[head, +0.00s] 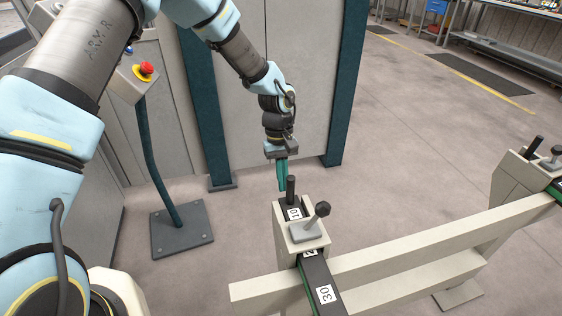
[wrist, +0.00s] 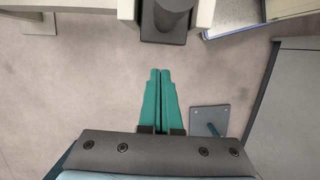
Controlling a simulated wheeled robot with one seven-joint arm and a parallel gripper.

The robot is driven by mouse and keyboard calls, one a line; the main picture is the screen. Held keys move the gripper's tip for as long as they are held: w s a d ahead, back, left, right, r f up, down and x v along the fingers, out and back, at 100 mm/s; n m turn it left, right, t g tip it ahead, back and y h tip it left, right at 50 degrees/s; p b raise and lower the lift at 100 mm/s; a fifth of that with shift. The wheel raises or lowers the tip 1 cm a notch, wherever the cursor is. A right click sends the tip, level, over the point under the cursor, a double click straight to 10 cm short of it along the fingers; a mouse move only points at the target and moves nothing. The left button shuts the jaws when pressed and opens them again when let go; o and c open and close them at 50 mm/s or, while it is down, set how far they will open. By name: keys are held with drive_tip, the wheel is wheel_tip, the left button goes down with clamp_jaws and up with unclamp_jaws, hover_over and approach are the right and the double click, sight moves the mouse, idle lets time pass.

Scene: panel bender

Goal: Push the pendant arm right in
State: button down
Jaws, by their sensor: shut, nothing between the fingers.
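No part is plainly marked as the pendant arm, and I cannot tell for sure which one it is. A dark numbered bar (head: 313,274) runs through a beige block (head: 297,239) with a black-knobbed lever (head: 320,212). A black upright peg (head: 291,189) stands at its far end; a dark round part in the wrist view (wrist: 168,18) appears to be this peg. My gripper (head: 283,188) points down just behind the peg, its green fingers closed together and empty. In the wrist view the fingertips (wrist: 160,71) are apart from the dark part.
A control box with a red button (head: 146,69) stands on a bent teal post with a grey base plate (head: 182,228), left of my gripper. A beige rail (head: 420,238) runs right to another block (head: 520,180). Teal uprights and cabinet panels stand behind.

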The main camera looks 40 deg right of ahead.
sight(290, 204)
drive_tip(key=shift+s+a+r, duration=0.1)
drive_tip(key=shift+s+a, duration=0.15)
drive_tip(key=shift+s, duration=0.3)
drive_tip(key=shift+s+a, duration=0.25)
drive_tip(key=shift+s, duration=0.3)
drive_tip(key=shift+s+a, duration=0.3)
drive_tip(key=shift+s, duration=0.45)
drive_tip(key=shift+s+a, duration=0.25)
drive_tip(key=shift+s, duration=0.45)
drive_tip(key=shift+s+a, duration=0.3)
drive_tip(key=shift+s, duration=0.45)
drive_tip(key=w+d+r+b, duration=0.1)
drive_tip(key=w+d+r, duration=0.1)
drive_tip(key=w+r, duration=0.4)
drive_tip(key=v, duration=0.3)
drive_tip(key=shift+s+d+r, duration=0.15)
drive_tip(key=shift+s+r, duration=0.05)
drive_tip(key=shift+r, duration=0.2)
